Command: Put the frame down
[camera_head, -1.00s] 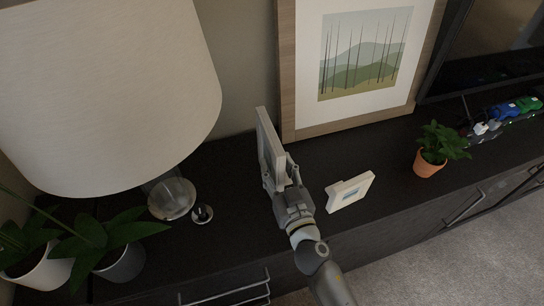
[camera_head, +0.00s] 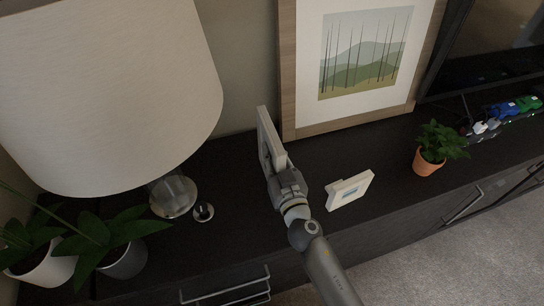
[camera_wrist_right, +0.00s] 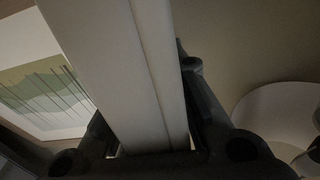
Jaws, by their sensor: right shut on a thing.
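A light grey frame (camera_head: 268,134) stands upright, seen nearly edge-on, over the dark cabinet top in the head view. My right gripper (camera_head: 275,172) is shut on its near lower part. In the right wrist view the frame (camera_wrist_right: 120,70) rises as a pale slab between the two dark fingers (camera_wrist_right: 150,140). I cannot tell whether its lower edge touches the cabinet top; the gripper hides it. My left gripper is not in view.
The dark cabinet (camera_head: 235,215) carries a small white frame (camera_head: 350,190) just right of my gripper, a potted plant (camera_head: 429,165), a large wood-framed picture (camera_head: 287,80) behind, and a lamp (camera_head: 105,95) with plants at left. Bare top lies left of the gripper.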

